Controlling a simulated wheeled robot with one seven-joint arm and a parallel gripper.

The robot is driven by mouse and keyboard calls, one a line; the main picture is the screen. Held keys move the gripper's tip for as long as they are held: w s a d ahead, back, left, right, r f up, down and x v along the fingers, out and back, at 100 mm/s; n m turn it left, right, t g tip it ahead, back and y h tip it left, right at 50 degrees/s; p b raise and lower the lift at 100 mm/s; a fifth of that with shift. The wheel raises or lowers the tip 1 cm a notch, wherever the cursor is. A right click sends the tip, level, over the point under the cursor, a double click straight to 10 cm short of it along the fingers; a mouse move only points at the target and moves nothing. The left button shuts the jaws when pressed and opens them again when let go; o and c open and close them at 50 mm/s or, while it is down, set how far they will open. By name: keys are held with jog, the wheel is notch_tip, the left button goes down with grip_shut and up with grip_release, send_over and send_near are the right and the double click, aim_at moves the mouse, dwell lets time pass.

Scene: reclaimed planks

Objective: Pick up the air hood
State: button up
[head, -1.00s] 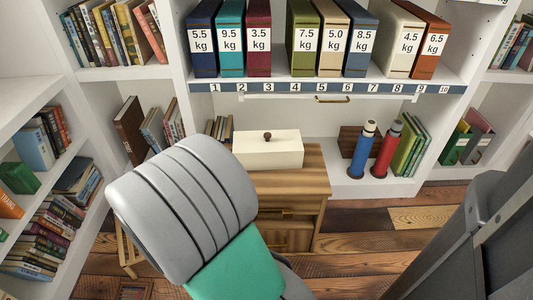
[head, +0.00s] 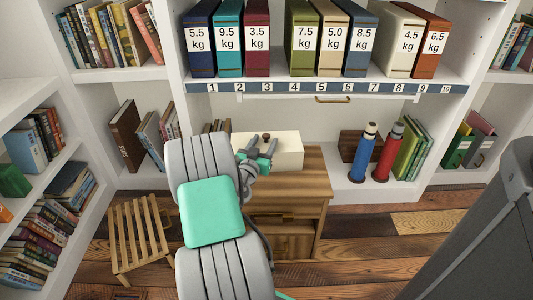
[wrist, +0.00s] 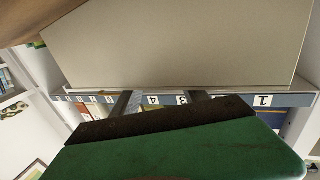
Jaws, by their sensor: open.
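A cream box-shaped cover with a small dark knob on top, which I take for the air hood (head: 288,147), sits on a wooden cabinet. In the wrist view, a broad plain beige face of it (wrist: 180,45) fills the upper part. My gripper (head: 262,147) is in front of the cover's left half in the head view, its fingers apart near the knob. The fingers also show in the wrist view (wrist: 160,99), spread with nothing between them. Whether they touch the cover cannot be told. My arm hides the cover's lower left.
The wooden cabinet (head: 312,185) stands before white shelving. Blue (head: 363,155) and red (head: 388,153) bottles stand to its right. A numbered shelf (head: 320,88) with weight-labelled binders runs above. A slatted wooden stool (head: 138,235) is at lower left.

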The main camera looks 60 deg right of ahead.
jog(key=shift+w+d, duration=0.1)
jog(key=shift+d, duration=0.5)
jog(key=shift+c, duration=0.3)
grip_shut()
